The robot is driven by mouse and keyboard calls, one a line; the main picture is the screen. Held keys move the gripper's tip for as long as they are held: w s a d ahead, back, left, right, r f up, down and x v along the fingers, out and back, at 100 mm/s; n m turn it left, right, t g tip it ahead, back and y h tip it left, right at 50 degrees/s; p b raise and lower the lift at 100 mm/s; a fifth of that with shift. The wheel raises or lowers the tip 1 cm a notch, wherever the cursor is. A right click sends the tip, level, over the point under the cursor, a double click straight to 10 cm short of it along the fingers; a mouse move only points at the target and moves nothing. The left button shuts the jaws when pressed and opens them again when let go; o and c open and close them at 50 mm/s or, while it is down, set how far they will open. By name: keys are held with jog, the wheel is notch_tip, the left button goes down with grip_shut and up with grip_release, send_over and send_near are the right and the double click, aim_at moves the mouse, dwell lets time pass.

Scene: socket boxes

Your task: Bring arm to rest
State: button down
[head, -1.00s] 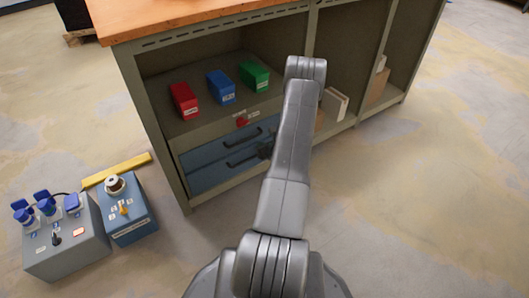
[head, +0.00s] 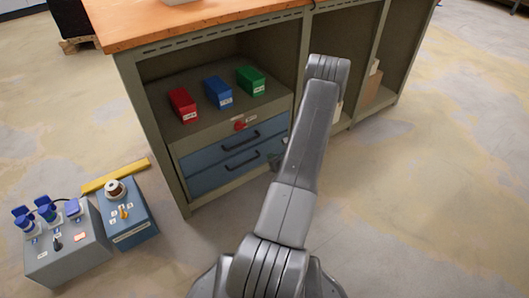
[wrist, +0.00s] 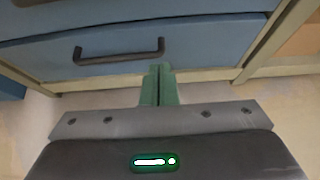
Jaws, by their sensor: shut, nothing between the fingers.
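My arm (head: 294,180) reaches up and forward from the bottom of the head view toward the workbench. My gripper (wrist: 160,70) shows in the wrist view with its green fingers together and nothing between them. It is in front of the lower blue drawer (wrist: 200,40), just below and right of that drawer's dark handle (wrist: 120,52), and I cannot tell the exact gap. In the head view the gripper is mostly hidden behind the arm. Both blue drawers look closed, and both handles show in the head view.
Red (head: 183,104), blue (head: 218,92) and green (head: 251,80) boxes stand on the shelf above the drawers. A red knob (head: 239,125) is below them. A grey socket box (head: 68,244) and a blue control box (head: 127,214) stand on the floor left. The floor at right is clear.

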jog(key=shift+v, duration=1.6)
jog(key=shift+w+f, duration=0.1)
jog(key=shift+f, duration=0.05)
